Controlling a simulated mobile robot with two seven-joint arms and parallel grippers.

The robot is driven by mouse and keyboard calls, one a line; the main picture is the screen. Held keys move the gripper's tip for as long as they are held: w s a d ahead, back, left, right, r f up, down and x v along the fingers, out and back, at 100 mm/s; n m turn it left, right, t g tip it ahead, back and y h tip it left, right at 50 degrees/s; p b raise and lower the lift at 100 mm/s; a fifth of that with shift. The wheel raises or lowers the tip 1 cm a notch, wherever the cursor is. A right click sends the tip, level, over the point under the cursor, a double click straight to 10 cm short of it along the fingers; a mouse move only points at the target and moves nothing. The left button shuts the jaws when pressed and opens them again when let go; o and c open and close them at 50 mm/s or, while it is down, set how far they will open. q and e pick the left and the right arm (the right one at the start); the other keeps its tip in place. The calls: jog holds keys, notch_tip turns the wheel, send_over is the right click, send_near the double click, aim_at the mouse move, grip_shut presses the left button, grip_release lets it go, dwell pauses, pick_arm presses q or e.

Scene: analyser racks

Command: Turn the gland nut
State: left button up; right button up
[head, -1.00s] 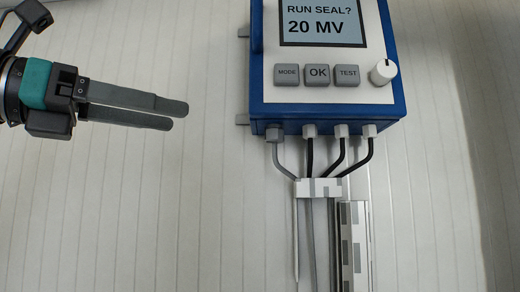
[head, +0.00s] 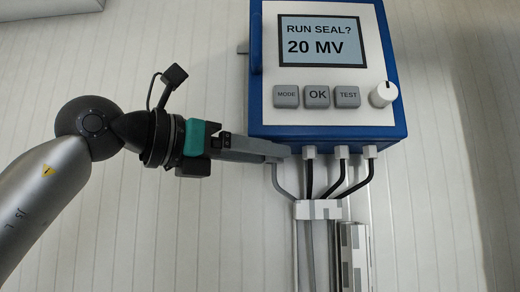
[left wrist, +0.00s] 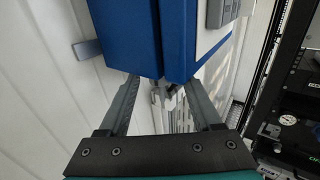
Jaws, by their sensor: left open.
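The blue and white analyser box (head: 398,100) hangs on the wall, with cable glands along its underside. Three pale gland nuts (head: 341,152) with black cables show in the head view. The leftmost gland, above the grey cable (head: 280,182), is hidden there behind my left fingertips. My left gripper (head: 282,152) is open, its fingers level under the box's lower left edge. In the left wrist view its fingers (left wrist: 162,85) stand either side of small grey gland parts (left wrist: 170,92). I cannot tell whether they touch a nut. My right gripper is not in view.
A white cable clamp (head: 317,209) and a slotted trunking (head: 352,255) run below the box. The box's display reads "RUN SEAL? 20 MV". A dark equipment rack (left wrist: 295,110) stands at the right in the left wrist view.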

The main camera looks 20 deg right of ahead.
pick_arm(q)
jog(key=shift+d, duration=0.1)
jog(key=shift+c, duration=0.3)
grip_shut()
